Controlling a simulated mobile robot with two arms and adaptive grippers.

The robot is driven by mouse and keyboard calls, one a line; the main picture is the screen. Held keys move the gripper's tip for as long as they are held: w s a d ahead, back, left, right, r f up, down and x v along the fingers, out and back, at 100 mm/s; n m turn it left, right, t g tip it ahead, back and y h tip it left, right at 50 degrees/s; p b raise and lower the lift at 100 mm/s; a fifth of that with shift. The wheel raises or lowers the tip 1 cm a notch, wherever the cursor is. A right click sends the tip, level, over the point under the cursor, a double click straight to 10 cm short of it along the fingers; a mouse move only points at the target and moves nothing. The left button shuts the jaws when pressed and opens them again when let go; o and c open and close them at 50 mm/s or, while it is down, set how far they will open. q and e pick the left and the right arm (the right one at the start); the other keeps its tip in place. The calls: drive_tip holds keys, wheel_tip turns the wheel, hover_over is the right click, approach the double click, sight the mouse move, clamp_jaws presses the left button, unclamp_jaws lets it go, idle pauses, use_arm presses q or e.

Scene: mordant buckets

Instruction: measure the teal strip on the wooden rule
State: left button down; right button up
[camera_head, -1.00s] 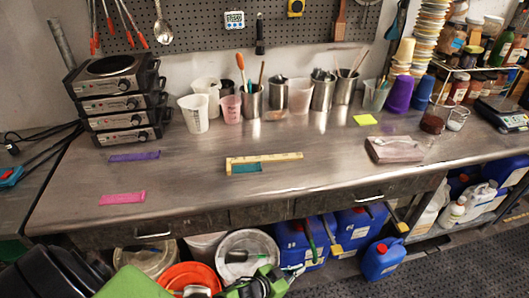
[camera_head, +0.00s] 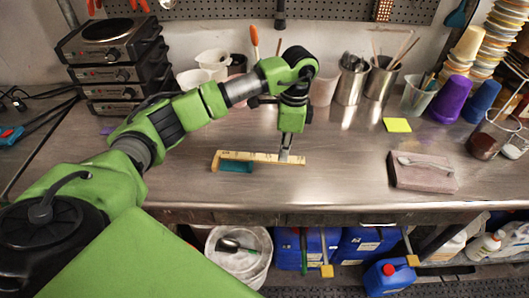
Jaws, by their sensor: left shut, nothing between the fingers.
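The wooden rule (camera_head: 262,157) lies on the steel bench, with a short upright end at its left. The teal strip (camera_head: 236,166) lies flat along the rule's near edge at its left part, close against it. My left gripper (camera_head: 284,157) points down over the right part of the rule. Its fingers are shut and empty. I cannot tell whether the fingertips touch the rule. My right gripper is not in view.
A purple strip (camera_head: 107,130) shows partly behind my left arm. Cups and cans line the back. A yellow note (camera_head: 397,125) lies nearby. The bench front middle is clear.

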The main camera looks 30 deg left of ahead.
use_arm(q)
drive_tip(key=a+r+n+y, duration=0.2)
drive_tip(key=a, duration=0.3)
hover_over(257, 167)
drive_tip(key=d, duration=0.2)
drive_tip(key=shift+g, duration=0.3)
drive_tip(key=f, duration=0.4)
drive_tip(key=shift+w+a+f+b, duration=0.15)
drive_tip(key=shift+w+f+b, duration=0.2)
drive_tip(key=shift+w+f, duration=0.05)
drive_tip(key=p+x, duration=0.1)
drive_tip(key=x, duration=0.2)
drive_tip(key=shift+w+a+f, duration=0.1)
drive_tip(key=shift+f, duration=0.65)
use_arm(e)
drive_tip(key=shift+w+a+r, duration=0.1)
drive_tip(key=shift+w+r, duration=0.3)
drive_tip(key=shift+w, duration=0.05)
use_arm(q)
drive_tip(key=shift+a, duration=0.1)
